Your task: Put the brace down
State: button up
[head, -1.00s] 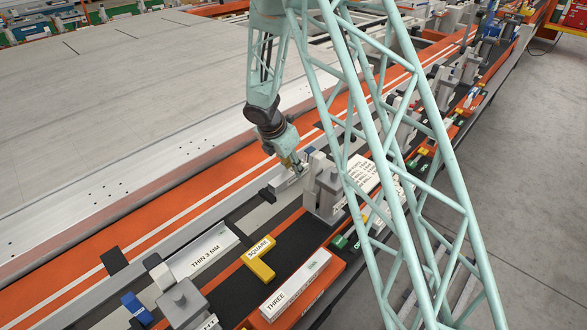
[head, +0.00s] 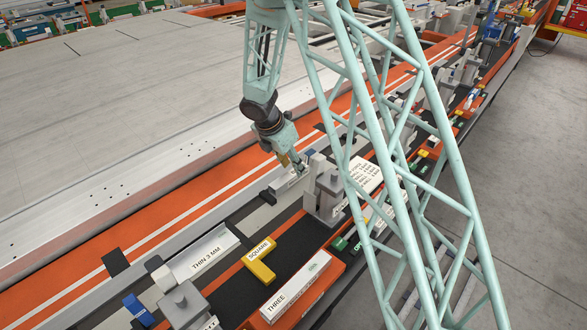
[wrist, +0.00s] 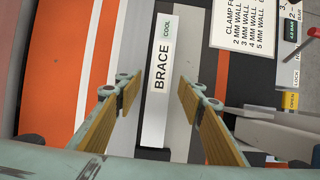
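The brace (wrist: 158,88) is a long pale bar with a "BRACE" label and green "COOL" lettering. In the wrist view it lies lengthwise between and beyond my fingertips. My gripper (wrist: 158,92) has two fingers with tan ribbed pads, set wide apart. A gap shows on each side of the brace, so the pads do not appear to press on it. In the head view my gripper (head: 297,164) is low over the jig, and the brace (head: 286,183) shows just below it, beside a grey clamp block. The brace's underside is hidden.
The grey clamp block (head: 324,192) stands close to the right of my gripper. A printed clamp card (wrist: 243,38) lies to the right. A yellow square (head: 260,262), a "THIN 3 MM" bar (head: 205,253) and a "THREE" block (head: 294,287) lie nearer the camera.

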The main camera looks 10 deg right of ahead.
jog(key=p+v, duration=0.2)
jog(key=v, duration=0.7)
jog(key=shift+r, duration=0.1)
dwell(0.4)
jog(key=shift+s+r, duration=0.1)
